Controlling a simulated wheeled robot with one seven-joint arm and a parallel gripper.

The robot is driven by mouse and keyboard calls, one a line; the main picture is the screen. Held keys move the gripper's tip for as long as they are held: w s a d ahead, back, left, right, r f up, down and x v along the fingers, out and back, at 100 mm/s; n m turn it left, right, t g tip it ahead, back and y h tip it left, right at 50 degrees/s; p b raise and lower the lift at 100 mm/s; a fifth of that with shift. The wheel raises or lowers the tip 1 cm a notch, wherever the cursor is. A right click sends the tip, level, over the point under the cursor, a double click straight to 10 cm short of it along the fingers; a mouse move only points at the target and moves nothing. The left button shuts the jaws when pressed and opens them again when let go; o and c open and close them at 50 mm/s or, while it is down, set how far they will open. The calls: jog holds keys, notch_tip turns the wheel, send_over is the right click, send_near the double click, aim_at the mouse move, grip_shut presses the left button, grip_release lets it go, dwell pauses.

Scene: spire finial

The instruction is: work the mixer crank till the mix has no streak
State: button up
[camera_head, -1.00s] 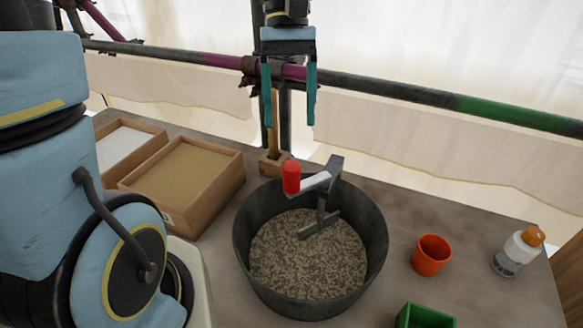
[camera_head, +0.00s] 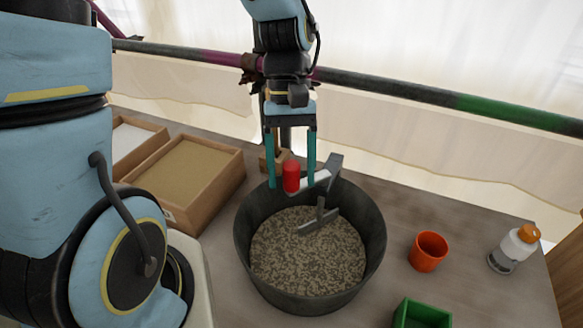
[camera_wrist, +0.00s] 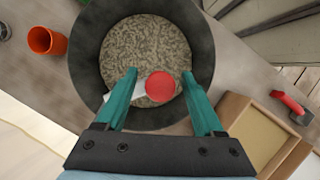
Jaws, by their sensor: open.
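The mixer tub (camera_head: 372,243) is a dark round bucket on the table. The mix (camera_head: 305,262) inside is speckled light and dark grey-brown. The crank (camera_head: 318,181) has a grey arm over the tub's far rim and a red knob (camera_head: 291,176); a grey paddle (camera_head: 318,222) reaches into the mix. My gripper (camera_head: 291,186) points down with its teal fingers apart, one on each side of the knob in the head view. In the wrist view the red knob (camera_wrist: 160,87) lies between the open fingertips (camera_wrist: 160,84), nearer the right one. Contact cannot be told.
Wooden trays (camera_head: 231,182) stand left of the tub. An orange cup (camera_head: 429,252), a green container (camera_head: 421,315) and a bottle with an orange cap (camera_head: 513,249) stand to the right. A scaffold pipe (camera_head: 390,88) crosses behind. A red-handled tool (camera_wrist: 289,103) shows in the wrist view.

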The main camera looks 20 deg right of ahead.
grip_shut()
dwell(0.5)
dwell(0.8)
